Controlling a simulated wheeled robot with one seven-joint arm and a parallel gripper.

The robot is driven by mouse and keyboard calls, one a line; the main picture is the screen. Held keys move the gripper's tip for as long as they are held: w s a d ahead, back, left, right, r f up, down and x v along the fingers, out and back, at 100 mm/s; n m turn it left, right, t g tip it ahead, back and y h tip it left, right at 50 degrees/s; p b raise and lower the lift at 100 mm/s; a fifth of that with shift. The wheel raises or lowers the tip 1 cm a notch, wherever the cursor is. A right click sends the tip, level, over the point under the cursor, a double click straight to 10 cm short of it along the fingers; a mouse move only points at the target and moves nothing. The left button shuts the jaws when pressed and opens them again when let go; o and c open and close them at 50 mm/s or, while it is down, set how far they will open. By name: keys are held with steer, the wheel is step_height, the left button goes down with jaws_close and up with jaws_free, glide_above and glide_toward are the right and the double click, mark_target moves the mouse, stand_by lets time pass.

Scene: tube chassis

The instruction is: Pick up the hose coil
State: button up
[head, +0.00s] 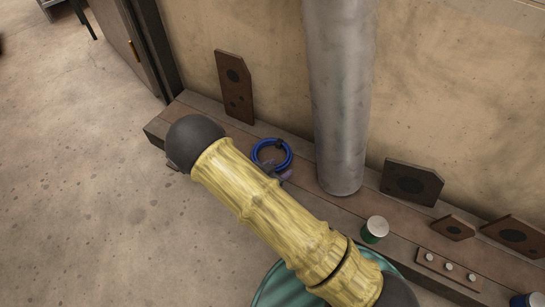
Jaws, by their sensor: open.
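The hose coil (271,144) is a small bright blue ring of several turns. It lies on the long brown ledge (224,121) at the foot of the wall, left of the grey pipe. Its lower left edge comes close to my yellow arm in the picture, and small dark bits show at its lower side; I cannot tell what they are. No hold on the coil is visible.
The thick grey pipe (339,100) stands just right of the coil. Brown plates (234,85) lean on the wall. A green can with a pale top (375,229) and a bolted strip (447,265) are farther right. The concrete floor (80,180) at left is clear.

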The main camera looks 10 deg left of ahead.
steer(key=b+x, duration=0.1)
steer(key=x, duration=0.1)
steer(key=shift+w+f, duration=0.15)
steer(key=shift+f, duration=0.15)
steer(key=shift+w+d+r, duration=0.1)
steer(key=shift+w, duration=0.05)
steer(key=shift+d, duration=0.1)
jaws_close()
steer(key=shift+r, duration=0.1)
step_height(320, 180, up, 10)
steer(key=p, duration=0.6)
steer(key=shift+p, duration=0.35)
steer(key=shift+w, duration=0.1)
